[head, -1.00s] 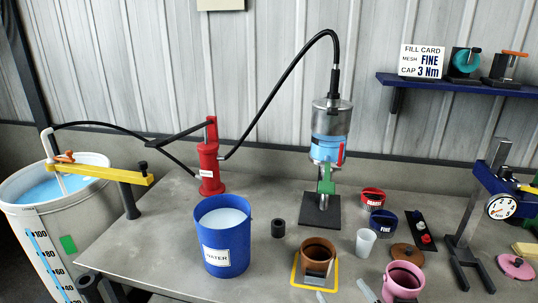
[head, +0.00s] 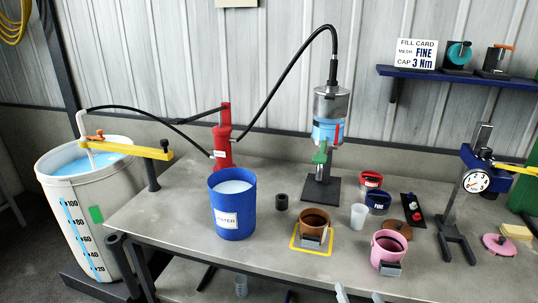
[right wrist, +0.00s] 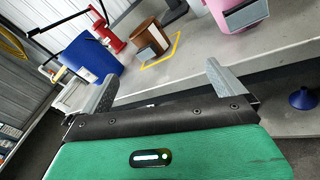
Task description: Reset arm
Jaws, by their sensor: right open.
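My right gripper (head: 358,296) shows only as its two grey fingertips at the bottom edge of the head view, in front of the bench's front edge. In the right wrist view the same gripper (right wrist: 163,86) has its fingers spread wide with nothing between them. It is apart from the bench and everything on it. The pink pot (head: 387,252) and the brown pot (head: 314,224) are the closest bench items beyond it. My left gripper is not seen.
The bench (head: 185,212) holds a blue water bucket (head: 232,217), red pump (head: 222,148), disperser column (head: 331,105) and gauge stand (head: 462,200). A white drum (head: 75,215) stands left. A blue shelf (head: 450,80) hangs upper right.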

